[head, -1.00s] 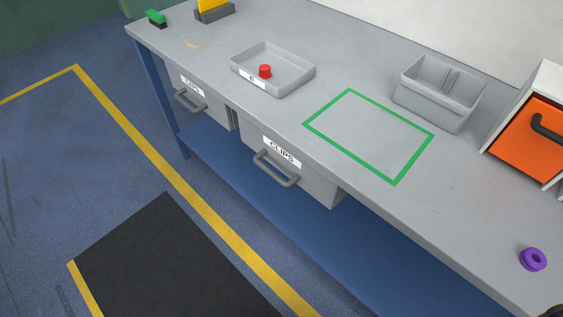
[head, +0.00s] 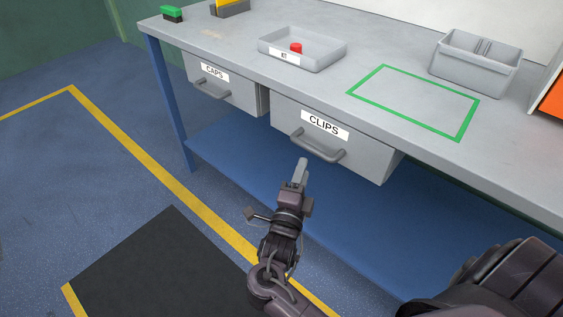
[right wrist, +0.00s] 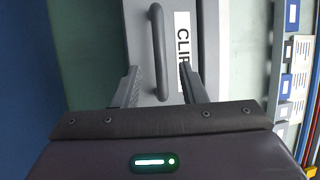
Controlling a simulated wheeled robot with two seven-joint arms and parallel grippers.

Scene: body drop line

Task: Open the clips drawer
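The clips drawer (head: 361,148), a grey box front with a white CLIPS label (head: 325,125), hangs under the workbench and looks shut. Its dark grey bar handle (head: 318,152) sits below the label. My right gripper (head: 302,168) is just in front of and below the handle in the head view. In the right wrist view the fingers (right wrist: 158,82) are apart, with the handle (right wrist: 159,50) between their lines and ahead of the tips. The gripper is open and appears not to touch the handle. My left gripper is not in view.
The caps drawer (head: 222,86) is shut to the left. On the workbench (head: 225,38) stand a tray (head: 322,59) with a red piece (head: 296,48), a divided grey bin (head: 474,72) and a green outline (head: 420,80). A blue lower shelf (head: 290,180) runs beneath.

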